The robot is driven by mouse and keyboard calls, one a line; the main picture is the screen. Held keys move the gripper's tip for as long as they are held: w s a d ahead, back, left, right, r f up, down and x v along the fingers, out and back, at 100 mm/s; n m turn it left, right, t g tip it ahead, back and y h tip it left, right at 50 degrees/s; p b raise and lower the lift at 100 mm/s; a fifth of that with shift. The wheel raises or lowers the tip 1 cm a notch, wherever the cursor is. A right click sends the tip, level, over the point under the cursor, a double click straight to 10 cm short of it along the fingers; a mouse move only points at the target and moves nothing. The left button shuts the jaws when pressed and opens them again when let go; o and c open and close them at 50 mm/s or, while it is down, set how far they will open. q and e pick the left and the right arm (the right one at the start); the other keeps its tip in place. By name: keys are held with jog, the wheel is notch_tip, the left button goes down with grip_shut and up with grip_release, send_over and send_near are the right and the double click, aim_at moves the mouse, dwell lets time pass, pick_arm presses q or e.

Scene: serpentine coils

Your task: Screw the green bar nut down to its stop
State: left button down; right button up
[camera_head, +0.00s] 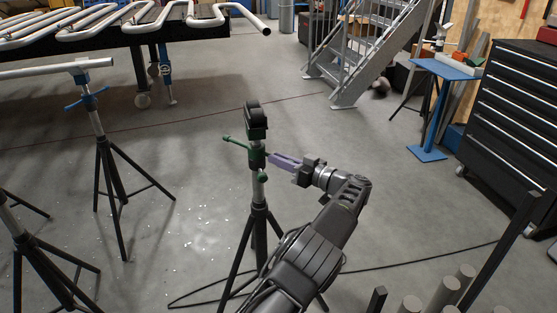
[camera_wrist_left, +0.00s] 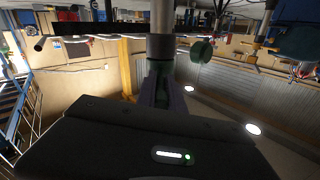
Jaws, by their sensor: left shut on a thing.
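The green bar nut (camera_head: 257,158) sits around the upper post of a black tripod stand (camera_head: 259,215), with its thin bar pointing up and left. A black head (camera_head: 256,120) tops the stand above it. My left gripper (camera_head: 269,159) reaches in from the right with purple fingers, shut on the nut's right side. The fingers partly hide the nut. In the left wrist view, my fingers (camera_wrist_left: 161,92) close at the grey post (camera_wrist_left: 163,18), and a green knob (camera_wrist_left: 202,50) shows to the right. My right gripper is not in view.
Another tripod stand with a blue bar (camera_head: 86,98) stands left. A rack of serpentine coils (camera_head: 110,18) is at back left. Stairs (camera_head: 368,50), a blue stand (camera_head: 428,153) and a black drawer cabinet (camera_head: 510,110) stand right. Grey cylinders (camera_head: 443,295) are at bottom right.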

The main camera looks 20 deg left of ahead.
pick_arm(q)
jog(key=shift+w+r, duration=0.1)
jog(key=c, duration=1.5)
grip_release()
jog(key=shift+o, duration=0.2)
jog(key=s+d, duration=0.1)
jog(key=d, duration=0.6)
jog(key=shift+s+d, duration=0.2)
jog(key=shift+d, duration=0.1)
